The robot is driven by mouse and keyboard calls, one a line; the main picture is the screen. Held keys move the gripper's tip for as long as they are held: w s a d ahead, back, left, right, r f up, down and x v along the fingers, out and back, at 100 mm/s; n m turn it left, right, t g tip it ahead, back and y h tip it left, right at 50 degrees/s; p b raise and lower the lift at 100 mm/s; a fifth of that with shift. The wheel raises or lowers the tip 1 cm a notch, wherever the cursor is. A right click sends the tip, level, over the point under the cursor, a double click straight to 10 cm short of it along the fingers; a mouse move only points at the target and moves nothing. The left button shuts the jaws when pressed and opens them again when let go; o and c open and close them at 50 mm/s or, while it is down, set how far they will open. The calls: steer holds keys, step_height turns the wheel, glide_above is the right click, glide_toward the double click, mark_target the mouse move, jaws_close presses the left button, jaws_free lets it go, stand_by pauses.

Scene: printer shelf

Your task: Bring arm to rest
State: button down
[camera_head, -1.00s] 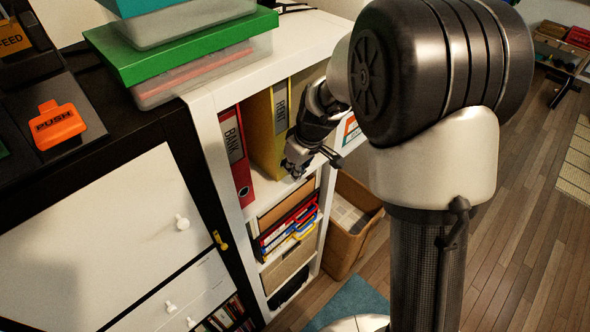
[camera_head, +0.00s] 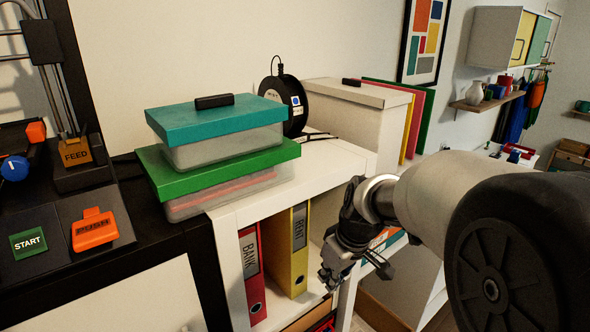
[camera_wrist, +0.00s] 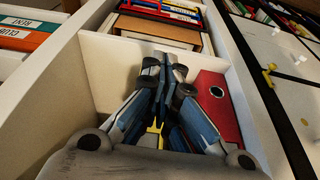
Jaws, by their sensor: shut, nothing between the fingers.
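My gripper (camera_head: 338,272) is in front of the white shelf (camera_head: 233,262), beside the binders, with my arm reaching in from the right. In the wrist view my gripper (camera_wrist: 166,75) has its fingers together and empty. A yellow binder marked RENT (camera_head: 287,250) and a red binder marked BANK (camera_head: 251,275) stand upright in the compartment to the left of the gripper. The red binder also shows in the wrist view (camera_wrist: 217,105), to the right of the fingers. I cannot tell whether the fingers touch anything.
A clear box with a green lid (camera_head: 217,168) and one with a teal lid (camera_head: 216,120) are stacked on the shelf top. Behind stand a black spool (camera_head: 284,103) and a white box (camera_head: 345,118). A printer with orange PUSH button (camera_head: 94,229) is at left.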

steer(key=s+d+f+m+b, duration=0.1)
steer(key=s+m+b, duration=0.1)
steer(key=s, duration=0.6)
steer(key=s+d+f+m+t+h+b, duration=0.1)
steer(key=s+b, duration=0.3)
steer(key=s, duration=0.5)
steer(key=s+d+f+m+h+b, duration=0.1)
steer(key=s+m+b, duration=0.3)
steer(key=s, duration=0.4)
steer(key=shift+s+d+f+t, duration=0.35)
steer(key=shift+s+d+t, duration=0.05)
steer(key=shift+d, duration=0.35)
